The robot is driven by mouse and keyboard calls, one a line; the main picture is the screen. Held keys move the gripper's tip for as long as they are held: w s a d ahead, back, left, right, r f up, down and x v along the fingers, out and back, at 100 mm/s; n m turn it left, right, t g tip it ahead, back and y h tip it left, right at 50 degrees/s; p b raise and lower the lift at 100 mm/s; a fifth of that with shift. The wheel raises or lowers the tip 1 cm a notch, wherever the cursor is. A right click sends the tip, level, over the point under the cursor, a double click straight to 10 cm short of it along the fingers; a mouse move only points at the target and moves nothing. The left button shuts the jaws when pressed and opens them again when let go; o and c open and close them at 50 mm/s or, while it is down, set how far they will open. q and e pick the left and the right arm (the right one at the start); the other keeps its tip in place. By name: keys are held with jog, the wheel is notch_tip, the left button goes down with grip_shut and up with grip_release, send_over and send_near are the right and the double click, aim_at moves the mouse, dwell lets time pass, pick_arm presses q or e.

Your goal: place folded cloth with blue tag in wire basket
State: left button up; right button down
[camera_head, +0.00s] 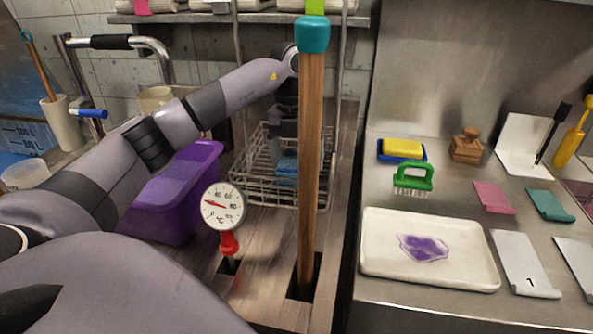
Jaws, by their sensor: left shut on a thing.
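The wire basket (247,178) stands at the middle back, beyond the tall wooden handle. My left arm reaches in from the left, and my left gripper (286,150) points down inside the basket's outline. It is shut on a small folded cloth, of which mainly a blue part (287,170) shows below the fingers. The wooden handle and the basket wires partly hide this spot. I cannot tell whether the cloth touches the basket floor. My right gripper is out of view.
A tall wooden handle with a teal cap (311,150) rises close in front of the basket. A purple bin (170,195) and a dial thermometer (222,207) stand left. Folded cloths with pink (142,6) and green tags lie on the shelf. A white tray (380,272) lies right.

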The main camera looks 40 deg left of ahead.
aim_at(296, 159)
pick_arm(q)
jog(key=shift+f, duration=1.85)
jog(key=shift+f, duration=0.2)
jog(key=o, duration=1.1)
jog(key=shift+c, duration=0.2)
jog(key=r, duration=0.4)
jog(key=a+r, duration=0.1)
jog(key=r, duration=0.7)
jog(key=shift+w+a+r+p, duration=0.15)
jog(key=shift+w+a+p, duration=0.1)
jog(key=shift+p, duration=0.15)
